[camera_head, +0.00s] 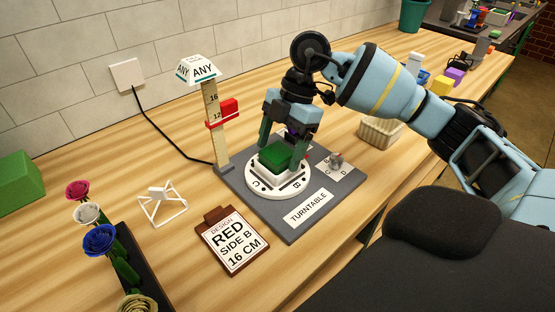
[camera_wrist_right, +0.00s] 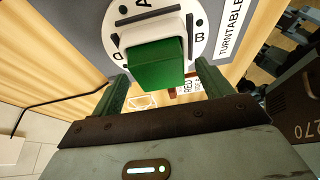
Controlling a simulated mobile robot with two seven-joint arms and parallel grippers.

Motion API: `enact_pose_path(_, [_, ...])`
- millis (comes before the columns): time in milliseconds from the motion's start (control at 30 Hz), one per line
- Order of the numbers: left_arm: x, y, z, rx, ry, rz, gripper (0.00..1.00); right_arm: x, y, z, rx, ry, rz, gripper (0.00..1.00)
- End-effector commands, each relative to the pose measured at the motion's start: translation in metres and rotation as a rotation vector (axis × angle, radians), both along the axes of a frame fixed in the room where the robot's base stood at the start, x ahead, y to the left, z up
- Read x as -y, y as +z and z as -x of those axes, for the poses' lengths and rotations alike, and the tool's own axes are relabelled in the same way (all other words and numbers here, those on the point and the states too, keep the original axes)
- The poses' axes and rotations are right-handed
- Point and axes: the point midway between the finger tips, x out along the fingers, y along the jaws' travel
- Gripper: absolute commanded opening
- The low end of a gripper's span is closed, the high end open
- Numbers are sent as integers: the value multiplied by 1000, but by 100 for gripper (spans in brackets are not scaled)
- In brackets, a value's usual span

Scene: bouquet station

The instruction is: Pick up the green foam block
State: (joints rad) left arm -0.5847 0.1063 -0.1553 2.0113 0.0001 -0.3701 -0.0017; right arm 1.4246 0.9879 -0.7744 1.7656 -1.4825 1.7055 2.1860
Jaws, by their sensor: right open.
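A green foam block (camera_head: 278,158) sits on the white round turntable disc (camera_head: 262,190) in the head view. In the wrist view the block (camera_wrist_right: 157,66) lies ahead, between the two fingers. My right gripper (camera_head: 282,149) points down over the block, with one finger on either side. Its jaws (camera_wrist_right: 161,73) are open, with visible gaps beside the block and nothing held. Part of the block's back is hidden by the gripper. A second, larger green block (camera_head: 18,180) lies at the left edge of the table. My left gripper is not in view.
A post with a red slider (camera_head: 229,112) stands left of the gripper. A design card (camera_head: 233,241), a white wire stand (camera_head: 162,203) and a rack of flowers (camera_head: 100,240) are at front left. A cream basket (camera_head: 381,132) stands behind, near my right arm.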

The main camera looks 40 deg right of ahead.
Motion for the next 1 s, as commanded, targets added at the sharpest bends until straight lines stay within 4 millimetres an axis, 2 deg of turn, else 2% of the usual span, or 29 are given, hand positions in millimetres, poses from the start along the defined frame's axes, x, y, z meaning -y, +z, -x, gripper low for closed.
enact_pose_path(67, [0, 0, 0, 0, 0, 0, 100, 0, 0, 0, 0, 0, 0, 73])
enact_pose_path(433, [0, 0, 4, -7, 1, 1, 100, 0, 1, 0, 1, 0, -1, 26])
enact_pose_path(767, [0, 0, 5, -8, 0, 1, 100, 0, 4, 0, 2, 0, -1, 26])
enact_pose_path(1000, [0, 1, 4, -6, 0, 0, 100, 0, 29, -1, 5, -1, -2, 26])
